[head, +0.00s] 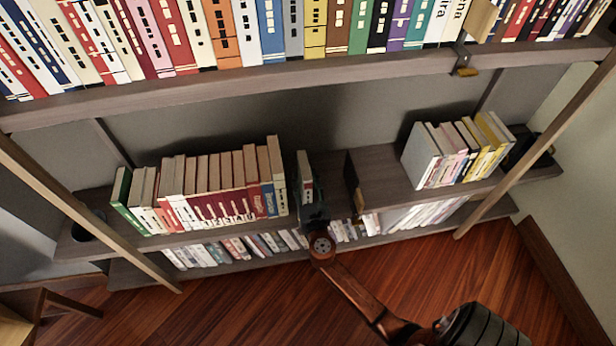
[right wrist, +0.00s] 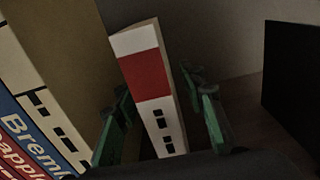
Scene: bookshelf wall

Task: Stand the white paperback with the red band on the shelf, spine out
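The white paperback with the red band (head: 305,182) stands on the middle shelf, just right of a long row of books. In the right wrist view, the paperback (right wrist: 145,80) stands nearly upright with a slight lean, its banded, black-marked spine facing me. My right gripper (head: 314,208) is at the shelf front, low on the book. In the right wrist view, its green fingers (right wrist: 165,112) are apart on either side of the spine. The left finger is close to the book; a gap shows at the right finger. The book's foot is hidden. My left gripper is not in view.
The row of books (head: 205,185) stands close on the left, with a cream book (right wrist: 65,70) nearest. A dark upright panel (head: 354,184) stands to the right, past a small gap. Bare shelf (head: 385,165) lies beyond it, then more books (head: 460,150). An upper shelf (head: 250,82) overhangs.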

